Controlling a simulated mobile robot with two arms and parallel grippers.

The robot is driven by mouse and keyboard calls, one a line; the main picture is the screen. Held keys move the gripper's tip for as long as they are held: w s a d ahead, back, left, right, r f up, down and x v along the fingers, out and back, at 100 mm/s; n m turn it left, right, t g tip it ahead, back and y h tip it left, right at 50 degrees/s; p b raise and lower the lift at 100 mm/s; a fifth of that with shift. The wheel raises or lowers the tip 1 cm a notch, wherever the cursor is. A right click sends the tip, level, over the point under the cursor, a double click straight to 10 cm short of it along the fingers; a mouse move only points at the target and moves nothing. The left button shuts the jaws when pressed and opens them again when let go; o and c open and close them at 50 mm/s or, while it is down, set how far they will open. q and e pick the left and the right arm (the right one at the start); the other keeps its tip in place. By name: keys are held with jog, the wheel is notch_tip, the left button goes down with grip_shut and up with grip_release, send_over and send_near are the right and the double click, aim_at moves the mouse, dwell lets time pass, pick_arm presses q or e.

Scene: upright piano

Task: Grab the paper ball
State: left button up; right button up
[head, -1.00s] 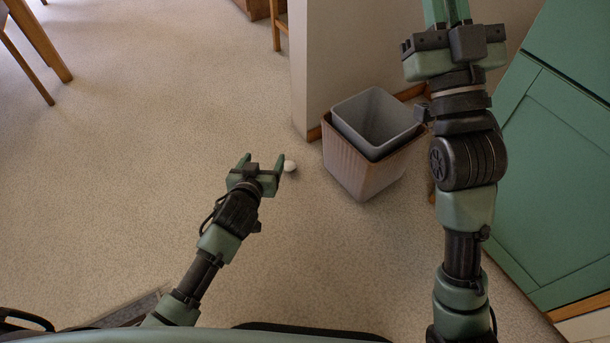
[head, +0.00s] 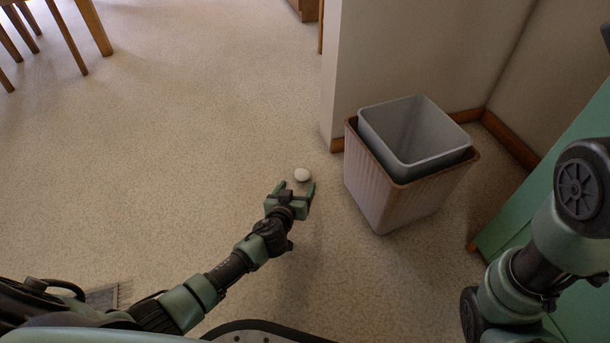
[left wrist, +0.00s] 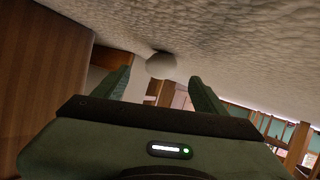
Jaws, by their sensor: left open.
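The paper ball (head: 302,175) is small and white and lies on the speckled floor, left of the bins, in the head view. My left gripper (head: 297,186) is open, with its two green fingers pointing at the ball from the near side. In the left wrist view the ball (left wrist: 161,66) shows just beyond and between the open fingertips (left wrist: 160,80), against the floor, and the fingers are not closed on it. My right arm shows at the right edge of the head view, but its gripper is out of the picture.
A grey bin (head: 415,165) sits inside a ribbed brownish bin (head: 385,200) right of the ball. A wall corner (head: 334,110) stands behind them. A green cabinet (head: 520,205) is at the right. Wooden furniture legs (head: 68,40) stand at upper left.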

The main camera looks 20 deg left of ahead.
aim_at(301, 179)
pick_arm(q)
jog(key=b+x, duration=0.2)
jog(key=x, duration=0.3)
jog(key=shift+w+a+f+b, duration=0.2)
jog(key=shift+w+f+b, duration=0.05)
jog(key=shift+w+b, duration=0.1)
jog(key=shift+w, duration=0.35)
jog(key=shift+c, duration=0.3)
jog(key=c, duration=1.4)
